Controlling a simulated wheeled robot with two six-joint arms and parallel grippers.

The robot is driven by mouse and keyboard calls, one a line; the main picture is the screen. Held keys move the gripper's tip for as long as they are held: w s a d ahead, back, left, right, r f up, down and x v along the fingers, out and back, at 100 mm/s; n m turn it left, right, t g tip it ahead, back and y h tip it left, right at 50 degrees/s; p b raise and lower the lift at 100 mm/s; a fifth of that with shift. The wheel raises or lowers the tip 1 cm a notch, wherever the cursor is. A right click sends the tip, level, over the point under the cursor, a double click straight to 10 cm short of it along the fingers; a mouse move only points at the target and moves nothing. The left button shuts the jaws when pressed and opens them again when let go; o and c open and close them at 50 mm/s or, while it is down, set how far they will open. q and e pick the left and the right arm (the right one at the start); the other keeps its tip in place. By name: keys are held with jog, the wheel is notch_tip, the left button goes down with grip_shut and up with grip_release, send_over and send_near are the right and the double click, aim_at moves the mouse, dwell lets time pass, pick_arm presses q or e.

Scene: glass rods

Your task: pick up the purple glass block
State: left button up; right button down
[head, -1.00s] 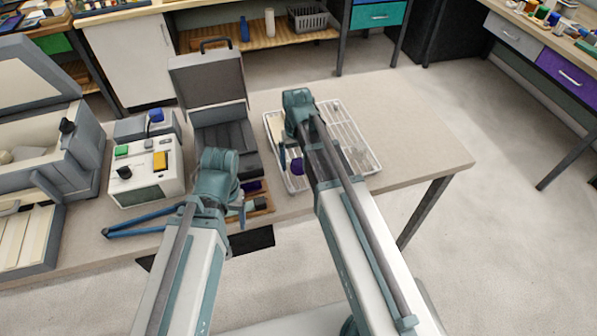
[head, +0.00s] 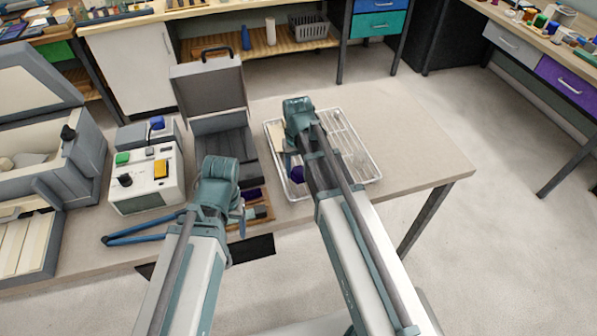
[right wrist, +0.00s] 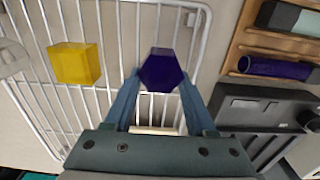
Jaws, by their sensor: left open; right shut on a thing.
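The purple glass block (right wrist: 162,70) is a dark six-sided piece between the two blue fingertips of my right gripper (right wrist: 160,82) in the right wrist view. The gripper is shut on it, over the white wire rack (right wrist: 115,40). In the head view the block (head: 297,174) shows beside my right arm, partly hidden by it. I cannot tell whether it touches the rack. My left gripper (head: 240,214) is open near the wooden tray (head: 262,221), its fingers mostly hidden by its wrist.
A yellow block (right wrist: 75,63) lies on the rack, beside the purple one. The wooden tray holds a purple rod (right wrist: 272,68) and a dark, pale-ended piece (right wrist: 290,18). An open grey case (head: 212,100) and a white control box (head: 145,180) stand left. The table's right end is clear.

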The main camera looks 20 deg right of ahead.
aim_at(298, 167)
jog(key=shift+r, duration=0.15)
jog(key=shift+r+p, duration=0.55)
jog(key=shift+p, duration=0.1)
notch_tip(298, 167, up, 3)
jog(key=p, duration=0.3)
jog(key=s+a, duration=0.3)
jog(key=a, duration=0.1)
jog(key=s+a, duration=0.7)
jog(key=a, duration=0.1)
jog(key=shift+s+a+r+p, duration=0.15)
jog(key=shift+r+p, duration=0.15)
